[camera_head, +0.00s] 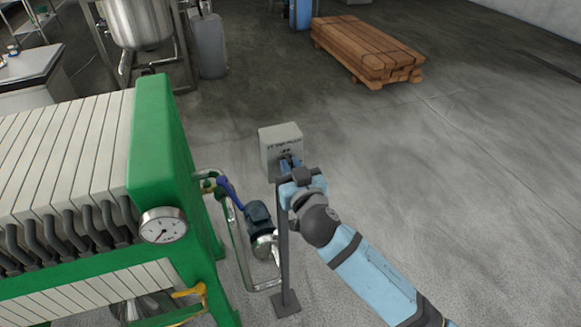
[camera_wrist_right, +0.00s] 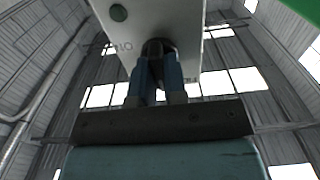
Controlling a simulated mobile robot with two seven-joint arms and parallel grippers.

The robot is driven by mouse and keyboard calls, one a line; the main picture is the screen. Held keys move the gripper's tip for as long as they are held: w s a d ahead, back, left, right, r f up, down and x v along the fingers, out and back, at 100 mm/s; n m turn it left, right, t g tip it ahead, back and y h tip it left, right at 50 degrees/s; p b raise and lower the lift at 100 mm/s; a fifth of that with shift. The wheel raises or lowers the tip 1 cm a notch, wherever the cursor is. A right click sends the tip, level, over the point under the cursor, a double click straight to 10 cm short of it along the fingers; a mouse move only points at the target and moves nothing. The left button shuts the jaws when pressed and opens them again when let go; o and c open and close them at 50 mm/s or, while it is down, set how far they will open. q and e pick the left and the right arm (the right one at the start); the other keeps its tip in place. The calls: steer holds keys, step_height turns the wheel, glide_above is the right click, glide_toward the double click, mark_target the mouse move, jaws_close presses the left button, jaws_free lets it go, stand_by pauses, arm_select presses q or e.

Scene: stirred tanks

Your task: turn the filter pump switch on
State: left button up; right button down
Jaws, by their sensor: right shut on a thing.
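The filter pump switch box (camera_head: 279,140) is a pale grey box on top of a thin dark post (camera_head: 283,235). My right gripper (camera_head: 288,162) is at the front face of this box. In the right wrist view its two blue fingers are shut on a dark switch knob (camera_wrist_right: 158,46) on the box face (camera_wrist_right: 196,22). The knob's exact setting is hard to tell. My left gripper is not in view.
A green filter press (camera_head: 160,125) with pale plates and a pressure gauge (camera_head: 162,225) stands to the left. Wooden planks (camera_head: 366,50) lie at the back. The floor at right is clear.

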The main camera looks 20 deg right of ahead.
steer(key=shift+n, duration=0.3)
steer(key=n+p, duration=0.3)
steer(key=n, duration=0.5)
steer(key=n+p, duration=0.4)
steer(key=n, duration=0.5)
steer(key=shift+a+f, duration=0.15)
steer(key=shift+a, duration=0.05)
steer(key=shift+n, duration=0.3)
steer(key=c, duration=1.2)
jaws_free()
steer(key=shift+o, duration=0.2)
